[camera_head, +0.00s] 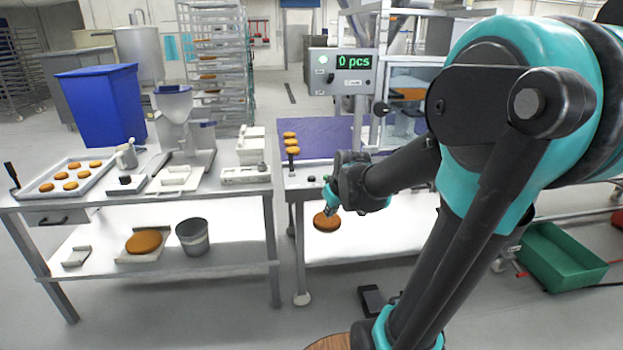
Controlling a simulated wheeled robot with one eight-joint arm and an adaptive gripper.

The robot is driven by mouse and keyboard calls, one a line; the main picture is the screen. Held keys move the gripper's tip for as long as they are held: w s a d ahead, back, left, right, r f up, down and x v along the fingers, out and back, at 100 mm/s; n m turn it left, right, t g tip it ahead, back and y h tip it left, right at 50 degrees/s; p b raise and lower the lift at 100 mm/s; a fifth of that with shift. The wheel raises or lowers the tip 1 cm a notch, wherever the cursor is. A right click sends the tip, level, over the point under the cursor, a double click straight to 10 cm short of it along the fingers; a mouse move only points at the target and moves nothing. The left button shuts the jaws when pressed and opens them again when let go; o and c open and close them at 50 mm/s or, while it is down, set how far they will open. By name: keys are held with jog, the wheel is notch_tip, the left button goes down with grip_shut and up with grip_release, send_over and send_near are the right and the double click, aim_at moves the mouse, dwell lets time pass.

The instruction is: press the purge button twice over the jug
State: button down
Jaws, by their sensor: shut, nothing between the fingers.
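A small grey jug-like vessel (127,157) stands on the left table, between the tray of rounds and the filling machine (180,125). No button marked purge can be read. A small black block (125,180) lies in front of the vessel. A control box (342,72) reads "0 pcs" and has small knobs or buttons on its face. My gripper (331,208) is shut and empty. It points down at the front edge of the right-hand table, well to the right of the vessel and apart from it.
A tray (107,171) of several brown rounds lies on the left table (100,206). A purple belt (320,128) carries rounds near the control box. A grey bucket (192,238) and a large round (144,242) are on the lower shelf. A blue bin (103,105) stands behind.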

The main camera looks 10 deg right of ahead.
aim_at(312, 178)
jog(key=w+r+n+t, duration=0.1)
jog(key=w+r+n, duration=0.1)
jog(key=w+r, duration=0.2)
jog(key=w+a+r+n+t, duration=0.1)
jog(key=w+r, duration=0.3)
jog(key=w, duration=0.7)
jog(key=w+a+r+n+y, duration=0.1)
jog(key=w+r+n, duration=0.2)
jog(key=w, duration=0.5)
jog(key=shift+r+n+t, duration=0.3)
jog(key=shift+r+t, duration=0.1)
jog(key=shift+r, duration=0.1)
jog(key=shift+w, duration=0.1)
jog(key=shift+f, duration=4.4)
jog(key=shift+f, duration=0.1)
jog(key=shift+f, duration=0.35)
jog(key=shift+f, duration=0.55)
jog(key=shift+r, duration=1)
